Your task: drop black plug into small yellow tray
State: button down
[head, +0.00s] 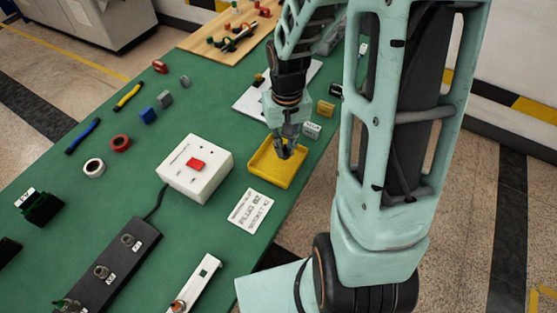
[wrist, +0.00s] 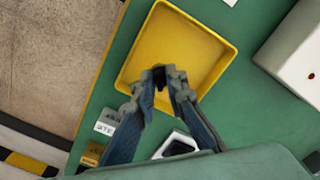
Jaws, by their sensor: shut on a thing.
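The small yellow tray (head: 262,172) is a shallow square with a raised rim, lying on the green table near its right edge. It fills the upper middle of the wrist view (wrist: 190,42). My gripper (head: 285,151) points down over the tray. In the wrist view my gripper (wrist: 160,82) has its fingertips closed on a small black plug (wrist: 159,74), over the near part of the tray floor. The fingers hide most of the plug. I cannot tell how high it is above the floor.
A white box with a red button (head: 197,168) stands just left of the tray. A printed white card (head: 249,211) lies in front of it. Small white (head: 312,130) and yellow (head: 325,108) blocks sit behind it at the right. A dark power strip (head: 112,265) lies at front left.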

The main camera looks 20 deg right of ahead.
jog(key=c, duration=1.9)
grip_release()
jog(key=shift+r, duration=0.1)
notch_tip(320, 180, up, 12)
